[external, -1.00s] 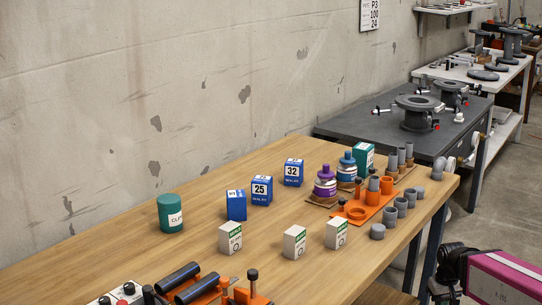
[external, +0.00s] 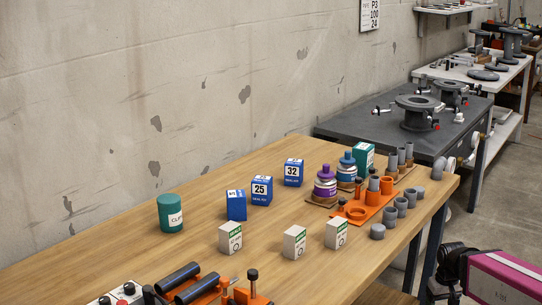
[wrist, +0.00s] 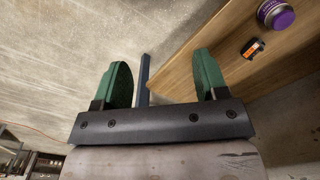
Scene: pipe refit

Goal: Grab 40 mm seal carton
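Three blue cartons stand on the wooden bench: one reads 32 (external: 293,172), one reads 25 (external: 261,191), and the third (external: 236,205) is turned so its number is not legible. Three white cartons with green bands, left (external: 230,238), middle (external: 294,242) and right (external: 337,234), stand nearer the front; their small print is unreadable. I cannot tell which carton is the 40 mm seal one. In the wrist view my gripper (wrist: 162,58) has its green fingers wide apart with nothing between them. It is off the bench's edge, away from the cartons.
The bench (external: 140,255) also holds a green tin (external: 171,213), purple-capped (external: 325,183) and blue-capped (external: 347,170) bottles, a teal box (external: 363,158), an orange fitting tray (external: 365,208) and grey pipe pieces. Black rollers (external: 178,277) lie at the front.

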